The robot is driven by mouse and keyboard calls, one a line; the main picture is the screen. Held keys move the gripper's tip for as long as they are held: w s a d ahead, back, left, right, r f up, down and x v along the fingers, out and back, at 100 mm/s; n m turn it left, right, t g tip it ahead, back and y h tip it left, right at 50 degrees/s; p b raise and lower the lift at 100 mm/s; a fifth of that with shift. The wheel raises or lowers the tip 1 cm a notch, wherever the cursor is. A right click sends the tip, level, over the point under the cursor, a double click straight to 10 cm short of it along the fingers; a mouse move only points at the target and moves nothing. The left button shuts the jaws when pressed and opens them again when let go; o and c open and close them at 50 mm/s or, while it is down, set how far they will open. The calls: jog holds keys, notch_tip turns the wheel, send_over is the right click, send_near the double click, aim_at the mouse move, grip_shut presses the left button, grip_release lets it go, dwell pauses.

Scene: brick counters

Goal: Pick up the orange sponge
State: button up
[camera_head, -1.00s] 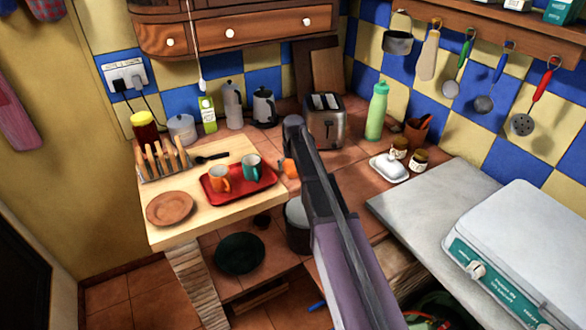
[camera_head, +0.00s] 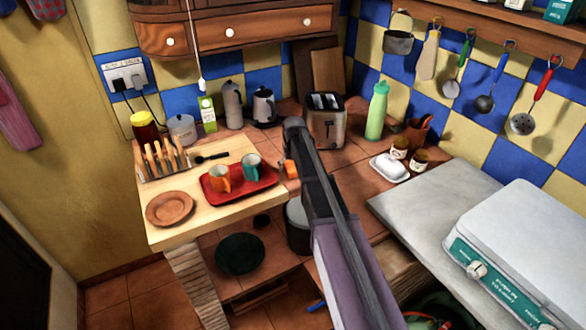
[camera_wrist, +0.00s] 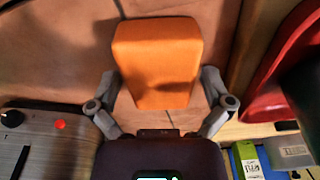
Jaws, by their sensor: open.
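The orange sponge (camera_wrist: 157,62) is a rounded block on the brown tiled counter. In the wrist view it fills the middle, between the two fingers of my gripper (camera_wrist: 160,80). My gripper is open, with one finger on each side of the sponge and a narrow gap showing at each side. I cannot tell how high the fingers are above the counter. In the head view the sponge (camera_head: 290,169) shows as a small orange patch right of the red tray, partly hidden by my arm. My gripper is hidden behind the arm there.
The red tray (camera_head: 262,184) with two cups stands close by on the wooden board (camera_head: 190,222); its edge also shows in the wrist view (camera_wrist: 268,92). A toaster (camera_head: 325,125) stands behind. A white butter dish (camera_head: 390,168) and jars are to the right.

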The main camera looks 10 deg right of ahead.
aim_at(291, 163)
jog(key=c, duration=0.7)
jog(key=shift+r, duration=0.15)
notch_tip(291, 163, up, 4)
jog(key=p, duration=0.4)
jog(key=shift+r, duration=0.1)
jog(key=s+a, duration=0.1)
jog(key=s, duration=0.4)
jog(key=s+a+p, duration=0.1)
jog(key=s, duration=0.4)
jog(key=s+a+r, duration=0.1)
jog(key=s, duration=0.4)
jog(key=shift+s, duration=0.35)
